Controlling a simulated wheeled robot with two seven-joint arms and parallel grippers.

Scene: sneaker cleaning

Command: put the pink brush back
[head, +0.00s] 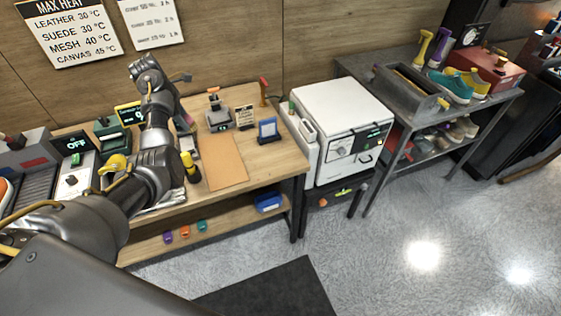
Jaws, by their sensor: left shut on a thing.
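My left arm reaches in from the left over the wooden workbench (262,158). Its gripper (147,70) is at the far end of the arm, raised in front of the wooden wall. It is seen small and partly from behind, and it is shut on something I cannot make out. I cannot clearly identify the pink brush. A small pinkish item (187,120) shows just right of my forearm, partly hidden by it. My right gripper is not in view.
A grey holder with an orange-topped tool (216,112), a blue stand (268,130) and a tan mat (222,163) are on the bench. A yellow-and-black item (190,167) is beside my arm. A white machine (342,128) and a shoe rack (458,110) stand right.

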